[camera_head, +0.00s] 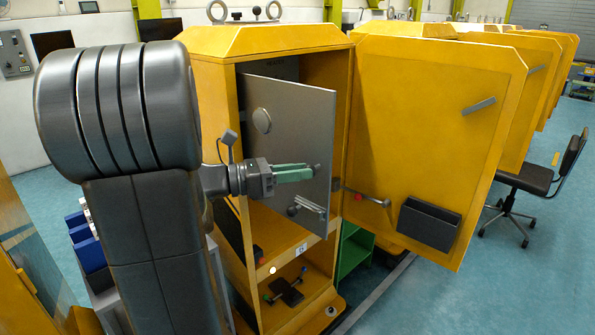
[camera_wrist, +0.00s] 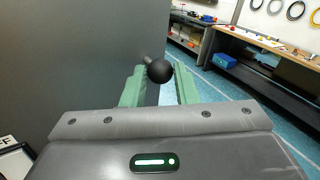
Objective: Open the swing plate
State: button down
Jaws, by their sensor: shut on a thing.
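The swing plate (camera_head: 285,125) is a flat grey panel inside the yellow cabinet. It stands at an angle to the opening, its right edge out toward the front. A round grey disc and a small handle are on its face. My gripper (camera_head: 315,171) is in front of the plate near its right edge, green fingers pointing right. In the wrist view, a black ball knob (camera_wrist: 160,70) on a short stem sits between the fingertips (camera_wrist: 159,75), and my gripper is shut on it. The plate (camera_wrist: 70,60) fills the left of that view.
The yellow cabinet door (camera_head: 430,130) stands open to the right, with a dark bin (camera_head: 429,224) on it. A lower shelf (camera_head: 300,290) holds small items. A green cart (camera_head: 354,250) stands beside the cabinet. An office chair (camera_head: 530,180) is at the far right.

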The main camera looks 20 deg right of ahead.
jog(key=shift+w+r, duration=0.1)
jog(key=shift+w, duration=0.1)
jog(key=c, duration=1.5)
grip_release()
jog(key=shift+o, duration=0.3)
jog(key=shift+w+a, duration=0.2)
jog(key=shift+w, duration=0.05)
jog(key=b+v, duration=0.1)
jog(key=v, duration=1.2)
jog(key=shift+a, duration=0.4)
jog(key=shift+s+d, duration=0.1)
